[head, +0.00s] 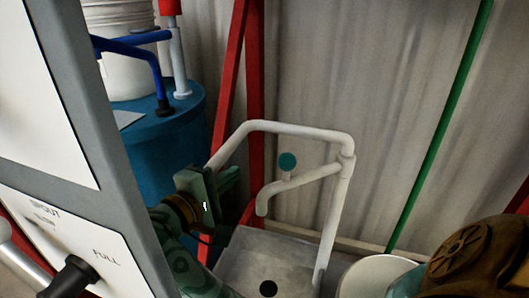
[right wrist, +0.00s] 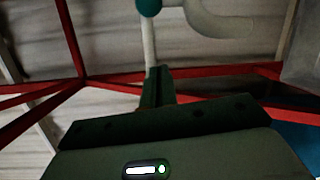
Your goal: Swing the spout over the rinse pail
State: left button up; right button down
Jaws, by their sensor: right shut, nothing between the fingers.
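A white pipe spout (head: 305,180) branches left from an upright white pipe (head: 337,215). Its down-bent end hangs over a grey basin (head: 235,255) with a dark round drain. A teal knob (head: 287,161) on a short stem stands at the spout; it also shows at the top of the right wrist view (right wrist: 148,6), beside the curved spout (right wrist: 225,24). A white pail (head: 362,277), likely the rinse pail, stands right of the basin, partly cut off. My right gripper (head: 232,180) is left of the spout, apart from it, shut and empty; its fingers show in the right wrist view (right wrist: 158,86). My left gripper is out of view.
A grey panel (head: 85,130) with a black dial (head: 70,278) marked FULL stands close at left. Behind it is a blue drum (head: 165,150) bearing a white bucket (head: 130,75). Red posts (head: 255,70) and a green pole (head: 440,130) stand before the corrugated wall.

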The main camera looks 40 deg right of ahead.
jog(key=shift+d, duration=0.1)
jog(key=r+b+x, duration=0.1)
jog(key=x, duration=0.9)
jog(key=shift+s+a+f, duration=0.1)
jog(key=shift+s+a, duration=0.05)
jog(key=shift+s, duration=0.85)
jog(key=shift+s+a, duration=0.1)
jog(key=shift+s, duration=0.9)
